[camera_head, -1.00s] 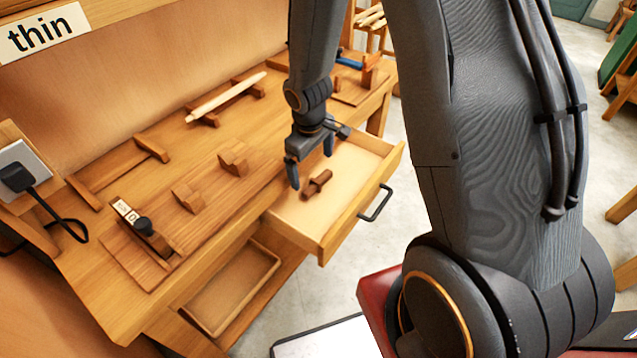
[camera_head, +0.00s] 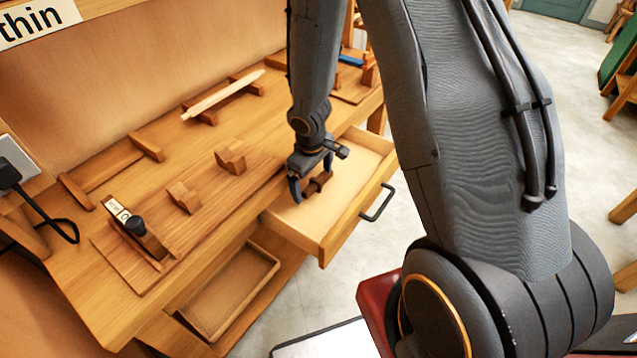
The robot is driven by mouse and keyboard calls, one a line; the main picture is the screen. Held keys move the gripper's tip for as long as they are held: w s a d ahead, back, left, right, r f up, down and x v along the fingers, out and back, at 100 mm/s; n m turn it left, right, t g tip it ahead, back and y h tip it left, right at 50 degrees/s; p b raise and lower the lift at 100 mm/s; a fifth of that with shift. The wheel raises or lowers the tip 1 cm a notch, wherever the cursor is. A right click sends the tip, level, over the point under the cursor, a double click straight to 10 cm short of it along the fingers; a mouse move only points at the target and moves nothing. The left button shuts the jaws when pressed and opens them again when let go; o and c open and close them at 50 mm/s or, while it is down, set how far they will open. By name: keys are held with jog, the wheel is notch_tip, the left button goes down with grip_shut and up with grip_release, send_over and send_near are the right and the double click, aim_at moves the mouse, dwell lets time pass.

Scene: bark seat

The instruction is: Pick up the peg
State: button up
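The peg (camera_head: 316,186) is a short dark brown wooden piece lying in the open drawer (camera_head: 345,224). My gripper (camera_head: 312,181) has come down into the drawer over the peg. Its two dark fingers are apart, one on the left of the peg and one at its far right. The fingers partly cover the peg, and I cannot tell whether they touch it.
The drawer's front with a black handle (camera_head: 378,204) faces right. The workbench (camera_head: 110,310) holds a plane (camera_head: 137,228), wooden blocks (camera_head: 184,197) and a pale stick (camera_head: 222,95) on supports. A lower open tray (camera_head: 230,292) sits under the bench.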

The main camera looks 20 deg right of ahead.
jog(key=shift+s, duration=0.1)
jog(key=c, duration=1.4)
